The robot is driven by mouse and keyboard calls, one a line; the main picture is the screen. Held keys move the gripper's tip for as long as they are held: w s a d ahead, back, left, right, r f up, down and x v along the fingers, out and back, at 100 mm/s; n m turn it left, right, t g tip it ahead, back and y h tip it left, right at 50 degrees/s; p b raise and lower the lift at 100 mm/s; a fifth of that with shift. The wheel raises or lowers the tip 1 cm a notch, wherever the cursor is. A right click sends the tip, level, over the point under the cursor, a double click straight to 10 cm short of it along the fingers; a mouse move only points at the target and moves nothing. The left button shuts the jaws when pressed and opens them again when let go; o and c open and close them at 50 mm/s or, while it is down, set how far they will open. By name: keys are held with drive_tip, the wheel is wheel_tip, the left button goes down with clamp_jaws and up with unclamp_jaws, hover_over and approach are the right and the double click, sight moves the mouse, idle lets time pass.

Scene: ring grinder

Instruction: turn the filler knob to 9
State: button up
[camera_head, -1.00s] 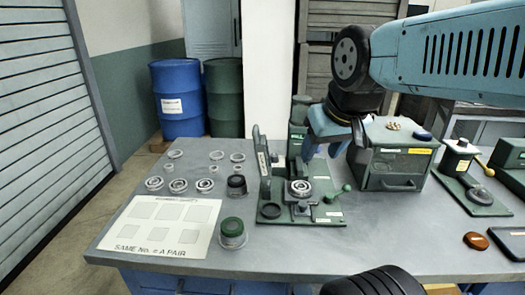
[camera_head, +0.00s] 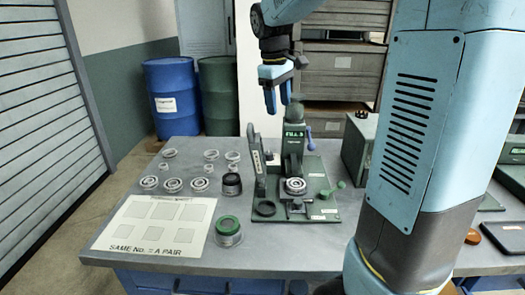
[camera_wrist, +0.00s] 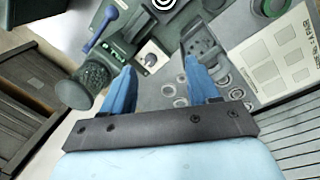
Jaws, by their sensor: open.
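The filler (camera_head: 293,145) is a green upright unit with a "FILL" label, standing on a green baseplate at the back of the table. Its round dark green knob (camera_head: 295,112) sits on top. The knob shows in the wrist view as a knurled cylinder (camera_wrist: 82,90), left of the left finger and outside the jaws. The number it is set to is not clear to me. My gripper (camera_head: 278,104) is open and empty, fingers pointing down, just left of the knob in the head view. Its blue fingers also show in the wrist view (camera_wrist: 160,68), apart from the knob.
A bearing ring (camera_head: 295,186) sits on the baseplate, with a green-knobbed lever (camera_head: 340,184) to its right. A blue lever (camera_head: 309,137) is beside the filler. An upright plate (camera_head: 257,165) stands left. Several rings and a white card (camera_head: 155,228) lie left. My arm hides the right side.

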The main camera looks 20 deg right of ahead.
drive_tip(key=w+a+f+n+g, duration=0.15)
drive_tip(key=w+f, duration=0.25)
drive_tip(key=w, duration=0.4)
drive_tip(key=n+g+h, duration=0.2)
drive_tip(key=n, duration=0.2)
approach(268, 152)
drive_tip(key=shift+m+t, duration=0.25)
drive_tip(key=x, duration=0.8)
drive_tip(key=shift+s+f, duration=0.3)
